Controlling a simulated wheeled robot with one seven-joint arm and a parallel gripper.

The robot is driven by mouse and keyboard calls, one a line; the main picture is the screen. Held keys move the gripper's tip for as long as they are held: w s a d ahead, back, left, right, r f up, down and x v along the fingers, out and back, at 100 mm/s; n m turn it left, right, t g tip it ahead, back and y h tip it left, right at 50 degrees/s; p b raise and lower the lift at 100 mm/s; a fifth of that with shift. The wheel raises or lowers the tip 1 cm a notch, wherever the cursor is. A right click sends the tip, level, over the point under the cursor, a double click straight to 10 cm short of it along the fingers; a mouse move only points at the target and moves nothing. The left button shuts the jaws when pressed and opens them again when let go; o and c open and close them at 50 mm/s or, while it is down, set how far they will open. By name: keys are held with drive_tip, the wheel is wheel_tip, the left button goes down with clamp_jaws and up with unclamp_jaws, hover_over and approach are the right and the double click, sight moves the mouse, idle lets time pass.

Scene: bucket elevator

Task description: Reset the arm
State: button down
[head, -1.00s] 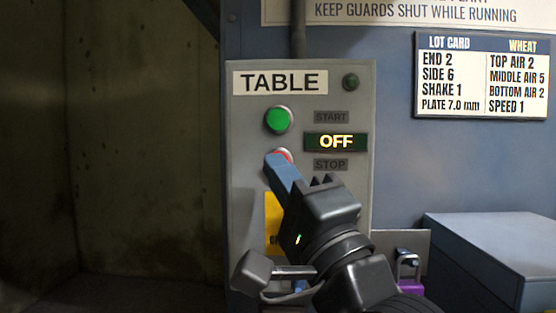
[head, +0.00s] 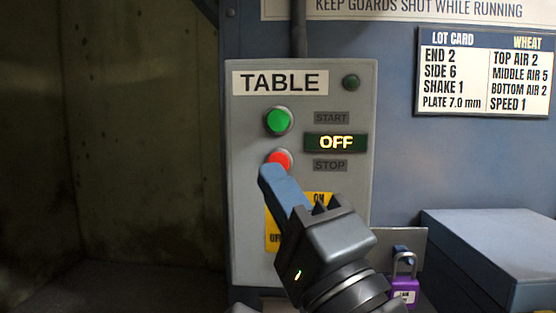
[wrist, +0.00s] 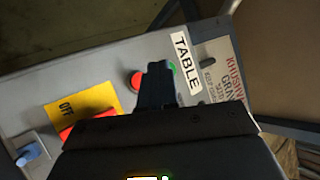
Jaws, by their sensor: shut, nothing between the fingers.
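My gripper (head: 268,172) is shut and empty, with its blue fingertips just below the red STOP button (head: 279,160) in the head view. The red button's face shows above the fingertips; I cannot tell whether a small gap parts them. The green START button (head: 278,121) sits above it on the grey TABLE panel (head: 345,220). The display (head: 336,142) reads OFF. In the wrist view my gripper (wrist: 157,68) hides part of the red button (wrist: 138,80) and most of the green one.
A yellow ON/OFF plate (head: 272,238) is partly behind my gripper. A purple padlock (head: 404,290) hangs at the lower right, near a blue-grey box (head: 490,245). A lot card (head: 484,75) is on the wall. An open recess (head: 120,180) lies at the left.

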idle(0.4)
drive_tip(key=s+d+f+n+h, duration=0.1)
drive_tip(key=s+d+f+h, duration=0.3)
drive_tip(key=f, duration=0.4)
drive_tip(key=s+d+f+n+g+h, duration=0.1)
drive_tip(key=s+d+f+h, duration=0.15)
drive_tip(key=d+f, duration=0.45)
drive_tip(key=s+d+f+n+h, duration=0.1)
drive_tip(key=s+d+f+h, duration=0.3)
drive_tip(key=f, duration=0.6)
drive_tip(key=s+d+f+n+g, duration=0.1)
drive_tip(key=s+d+f+n, duration=0.1)
drive_tip(key=s, duration=0.6)
drive_tip(key=s+d+f+n+g+h, duration=0.1)
drive_tip(key=s+d+f+n+g, duration=0.1)
drive_tip(key=s, duration=0.6)
drive_tip(key=s+d+f+n+g+h, duration=0.1)
drive_tip(key=s+d+f+n, duration=0.2)
drive_tip(key=s, duration=0.5)
drive_tip(key=shift+s+d+f+g, duration=0.2)
drive_tip(key=shift+s+f+g, duration=0.2)
drive_tip(key=shift+f, duration=0.1)
drive_tip(key=c, duration=1.8)
unclamp_jaws()
drive_tip(key=shift+h, duration=0.25)
